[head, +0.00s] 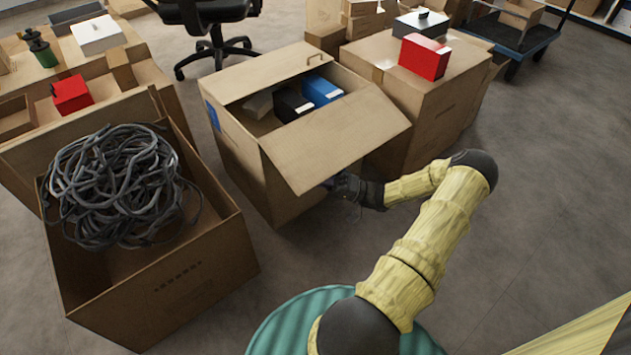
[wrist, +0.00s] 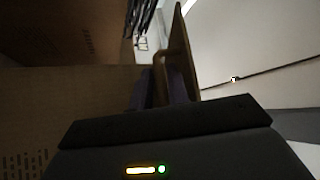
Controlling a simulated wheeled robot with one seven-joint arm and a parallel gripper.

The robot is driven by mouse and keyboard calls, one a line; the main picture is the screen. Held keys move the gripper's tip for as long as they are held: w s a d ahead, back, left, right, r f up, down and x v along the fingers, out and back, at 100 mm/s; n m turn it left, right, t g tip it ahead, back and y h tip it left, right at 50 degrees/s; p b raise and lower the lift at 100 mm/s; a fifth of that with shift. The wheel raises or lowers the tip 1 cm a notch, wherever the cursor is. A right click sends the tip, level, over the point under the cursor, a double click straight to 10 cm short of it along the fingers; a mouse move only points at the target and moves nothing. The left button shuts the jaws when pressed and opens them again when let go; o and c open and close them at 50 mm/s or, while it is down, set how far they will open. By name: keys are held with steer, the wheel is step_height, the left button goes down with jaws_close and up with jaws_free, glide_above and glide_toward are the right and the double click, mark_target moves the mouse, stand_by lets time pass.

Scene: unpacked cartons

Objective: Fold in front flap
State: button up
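The open carton (head: 232,150) stands in the middle of the head view. Its front flap (head: 345,138) sticks outward and slopes down toward me. My gripper (head: 332,184) is low beside the carton's front wall, under the flap's near edge, its fingertips partly hidden. In the wrist view, two dark fingers (wrist: 162,90) point away beside a brown cardboard wall (wrist: 70,110). A thin brown panel (wrist: 178,45) stands just beyond and between them; I cannot tell whether they touch or hold it.
The carton holds a black box (head: 292,104) and a blue box (head: 322,90). A cable-filled carton (head: 190,262) stands at left. A closed carton (head: 425,115) with a red box (head: 424,57) on it stands close at right.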

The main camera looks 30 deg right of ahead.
jaws_close()
steer(key=shift+r, duration=0.1)
